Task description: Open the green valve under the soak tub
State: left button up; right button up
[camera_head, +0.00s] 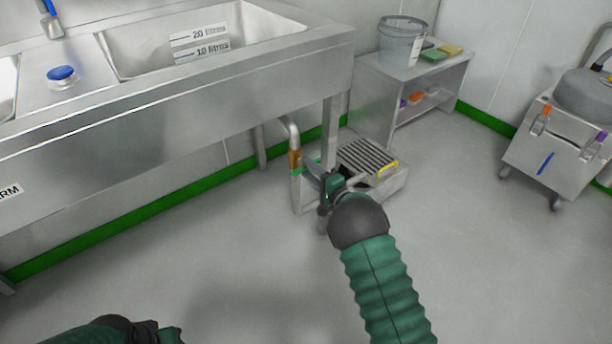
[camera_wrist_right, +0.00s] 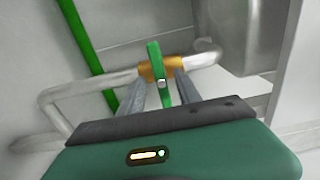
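The valve is a brass body (camera_wrist_right: 158,68) with a green lever (camera_wrist_right: 156,62) on a bent grey pipe in the right wrist view. The lever lies across the pipe. My right gripper (camera_wrist_right: 160,93) is open, with one finger on each side of the lever and a gap on both sides.
A floor drain box with a slatted grate (camera_head: 366,156) stands below the pipe, beside a tub leg (camera_head: 329,130). A steel shelf unit (camera_head: 375,98) with a bucket (camera_head: 402,42) is behind. A wheeled cart (camera_head: 553,160) stands at right. The front floor is clear.

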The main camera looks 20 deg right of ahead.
jog(key=shift+x, duration=0.85)
pick_arm(q)
jog(key=shift+f, duration=0.45)
pick_arm(e)
grip_shut()
pick_arm(q)
jog(key=shift+r, duration=0.1)
